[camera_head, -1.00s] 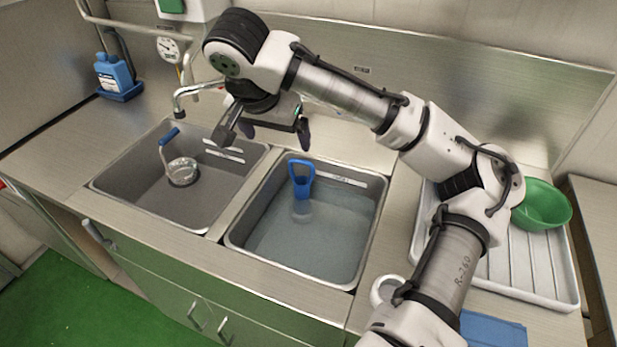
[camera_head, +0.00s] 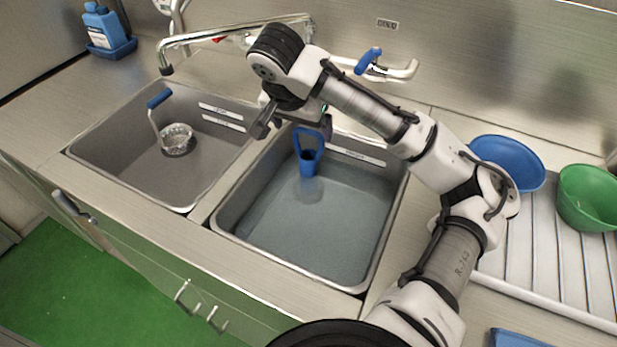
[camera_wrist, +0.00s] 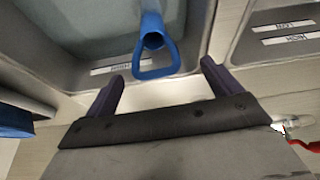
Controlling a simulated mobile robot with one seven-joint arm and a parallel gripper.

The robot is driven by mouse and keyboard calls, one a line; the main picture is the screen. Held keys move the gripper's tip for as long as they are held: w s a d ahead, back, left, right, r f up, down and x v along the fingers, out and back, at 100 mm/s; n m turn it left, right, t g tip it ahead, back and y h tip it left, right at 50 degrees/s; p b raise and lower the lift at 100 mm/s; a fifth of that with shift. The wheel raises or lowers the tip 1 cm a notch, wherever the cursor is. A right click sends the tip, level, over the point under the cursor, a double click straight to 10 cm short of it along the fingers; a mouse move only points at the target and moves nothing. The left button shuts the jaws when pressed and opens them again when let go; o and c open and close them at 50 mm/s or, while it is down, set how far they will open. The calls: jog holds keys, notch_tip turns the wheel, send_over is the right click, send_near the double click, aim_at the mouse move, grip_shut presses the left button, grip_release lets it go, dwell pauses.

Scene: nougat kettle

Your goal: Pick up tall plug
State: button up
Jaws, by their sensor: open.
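The tall plug (camera_head: 308,158) is blue with a loop handle and stands upright in the right sink (camera_head: 228,215), its lower part under water. In the wrist view the plug's loop (camera_wrist: 155,62) lies just beyond and between the fingertips, apart from them. My gripper (camera_wrist: 163,76) is open and empty, with one dark finger on each side. In the head view my gripper (camera_head: 295,122) hangs over the back of the right sink, close to the plug's handle, and its fingers are partly hidden.
The left sink (camera_head: 105,150) holds a strainer (camera_head: 176,140) with a blue-tipped handle. A tap (camera_head: 235,34) and a blue-handled lever (camera_head: 368,62) are behind my arm. A blue bowl (camera_head: 508,160) and green bowl (camera_head: 590,198) are at the draining rack (camera_head: 540,262).

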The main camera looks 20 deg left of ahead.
aim_at(308, 131)
jog(key=shift+d+p+x, duration=0.2)
jog(key=shift+p+x, duration=0.15)
jog(key=shift+x, duration=1.15)
jog(key=shift+d+p+x, duration=0.2)
jog(key=shift+p+x, duration=0.15)
jog(key=shift+x, duration=1.15)
jog(key=shift+w+r, duration=0.15)
jog(key=shift+w, duration=0.05)
jog(key=shift+c, duration=0.4)
jog(key=c, duration=1.4)
